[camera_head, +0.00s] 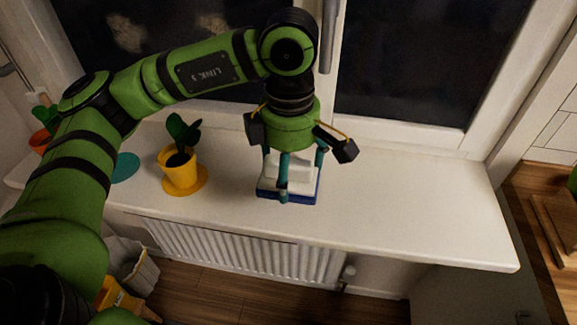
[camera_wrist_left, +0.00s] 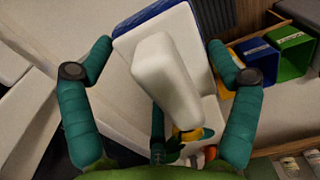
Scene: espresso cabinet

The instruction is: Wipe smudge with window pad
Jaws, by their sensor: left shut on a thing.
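The window pad has a white body with a white block handle and a blue base (camera_head: 289,197). It is over the white sill at the middle of the head view; I cannot tell whether it touches the sill. My left gripper (camera_head: 291,172) points down with its teal fingers around the pad and is shut on it. In the left wrist view the white handle (camera_wrist_left: 165,80) sits between the fingers, with the blue edge (camera_wrist_left: 145,18) beyond. Pale blotchy smudges (camera_head: 124,33) show on the dark left window pane, with another patch (camera_head: 210,22) to their right. My right gripper is not in view.
A yellow pot with a plant (camera_head: 181,171) stands on the sill left of the pad. A teal saucer (camera_head: 124,167) and an orange pot (camera_head: 41,142) are farther left. The sill (camera_head: 420,205) is clear on the right. A window handle (camera_head: 328,38) sticks out between the panes.

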